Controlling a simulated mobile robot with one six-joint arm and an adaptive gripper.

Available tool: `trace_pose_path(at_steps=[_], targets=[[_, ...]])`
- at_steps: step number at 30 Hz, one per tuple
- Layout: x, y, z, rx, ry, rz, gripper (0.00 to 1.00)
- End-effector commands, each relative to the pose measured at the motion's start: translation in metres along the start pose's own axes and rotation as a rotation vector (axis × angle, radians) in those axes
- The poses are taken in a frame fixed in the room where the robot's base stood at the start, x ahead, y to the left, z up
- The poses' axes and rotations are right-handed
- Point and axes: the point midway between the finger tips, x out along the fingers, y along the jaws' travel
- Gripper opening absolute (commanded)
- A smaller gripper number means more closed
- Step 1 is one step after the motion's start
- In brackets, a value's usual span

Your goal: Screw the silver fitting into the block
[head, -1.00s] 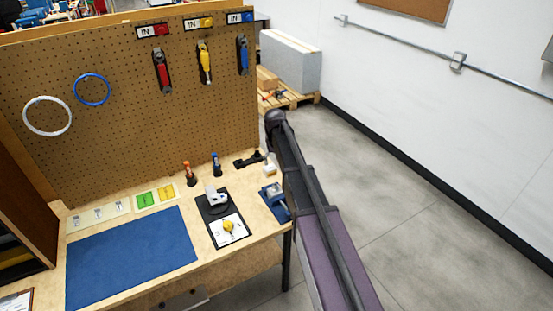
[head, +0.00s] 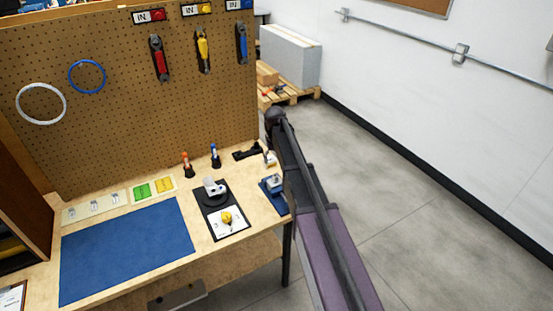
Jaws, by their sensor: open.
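A small pale metallic block (head: 275,183) sits in a blue holder (head: 266,186) at the right end of the bench, partly covered by my arm. A small pale piece (head: 270,159) stands behind it, beside a black part (head: 247,152). I cannot tell whether this piece is the silver fitting. My arm comes up from the lower right and bends at the top, beside the bench's right end. My gripper cannot be made out; the arm links appear to hide it.
A black mat (head: 207,199) holds a silver-white device (head: 213,187) and a white card with a yellow knob (head: 227,217). Orange-topped (head: 187,165) and blue-topped (head: 215,156) tools stand behind. A blue mat (head: 125,250) lies clear at left. A pegboard (head: 110,130) closes the back.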

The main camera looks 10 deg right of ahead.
Motion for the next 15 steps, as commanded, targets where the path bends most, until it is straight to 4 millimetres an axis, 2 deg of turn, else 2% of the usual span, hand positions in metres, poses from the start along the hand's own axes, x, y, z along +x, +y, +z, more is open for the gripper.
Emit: trace_pose_path(at_steps=[1, 15], targets=[[0.008, 0.0, 0.0, 0.0, 0.0, 0.0, 0.83], [0.044, 0.0, 0.0, 0.0, 0.0, 0.0, 0.83]])
